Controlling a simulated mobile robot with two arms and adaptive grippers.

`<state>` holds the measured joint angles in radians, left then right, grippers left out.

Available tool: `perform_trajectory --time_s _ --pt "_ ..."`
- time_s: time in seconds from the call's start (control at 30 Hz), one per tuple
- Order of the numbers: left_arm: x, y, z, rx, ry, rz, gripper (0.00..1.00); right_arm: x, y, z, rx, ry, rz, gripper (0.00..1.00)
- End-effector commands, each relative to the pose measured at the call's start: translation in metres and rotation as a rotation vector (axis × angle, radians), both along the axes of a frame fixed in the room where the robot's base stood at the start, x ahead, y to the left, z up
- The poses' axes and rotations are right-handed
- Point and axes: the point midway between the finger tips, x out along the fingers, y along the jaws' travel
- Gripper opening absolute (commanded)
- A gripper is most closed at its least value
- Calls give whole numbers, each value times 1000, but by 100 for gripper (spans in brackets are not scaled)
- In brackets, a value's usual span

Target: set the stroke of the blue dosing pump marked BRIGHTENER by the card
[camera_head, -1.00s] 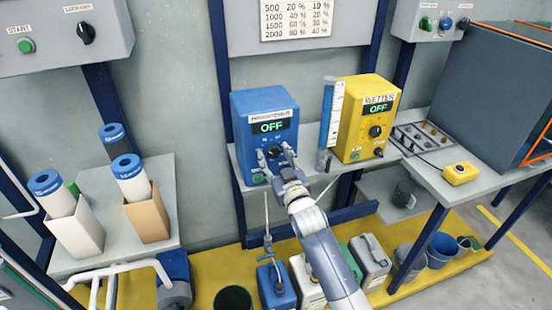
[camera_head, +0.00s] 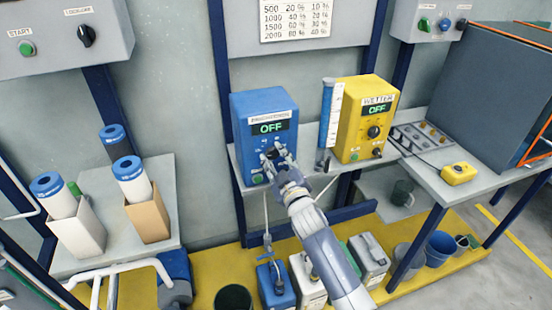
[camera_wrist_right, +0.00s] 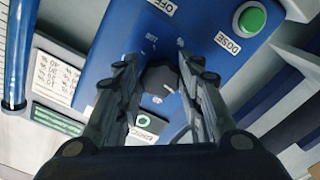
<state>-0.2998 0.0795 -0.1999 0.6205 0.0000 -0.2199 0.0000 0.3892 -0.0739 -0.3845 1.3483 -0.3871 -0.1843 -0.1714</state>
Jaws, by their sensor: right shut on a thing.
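The blue dosing pump (camera_head: 244,142) stands on the shelf. The small label above its display looks like BRIGHTENER but is hard to read. Its display (camera_head: 270,127) reads OFF. My right gripper (camera_head: 276,158) is at its front panel, shut on the black knob (camera_wrist_right: 160,76). In the wrist view the knob sits between the two fingers, its pale pointer partly visible. A green button (camera_wrist_right: 252,19) marked DOSE is beside it, near an OFF label. The card (camera_head: 296,18) above the pumps lists 500 to 2000 with two percent columns; its top is cut off. My left gripper is not in view.
The yellow WETTER pump (camera_head: 350,128) stands to the right, also showing OFF, with a clear-and-blue measuring tube (camera_head: 332,112) between the pumps. Filter cartridges (camera_head: 130,178) stand on the left bench. Canisters (camera_head: 370,262) and buckets (camera_head: 440,249) stand below.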

Motion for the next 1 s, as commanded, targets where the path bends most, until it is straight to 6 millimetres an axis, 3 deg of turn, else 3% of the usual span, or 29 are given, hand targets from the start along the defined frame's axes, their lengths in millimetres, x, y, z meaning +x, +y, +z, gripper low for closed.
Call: perform_trajectory --time_s 0.03,0.07,0.13,0.57,0.77,1.0 --pt "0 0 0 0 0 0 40 0 0 -1 1 2 0 11" --pt "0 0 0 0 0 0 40 0 0 -1 1 2 0 42" --pt "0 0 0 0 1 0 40 0 0 -1 1 2 0 55" --pt "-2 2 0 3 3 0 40 -4 -1 -1 3 2 -1 55" --pt "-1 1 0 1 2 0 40 -24 -8 -2 1 2 0 55" --pt "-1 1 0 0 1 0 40 -61 -20 -1 3 3 0 55"
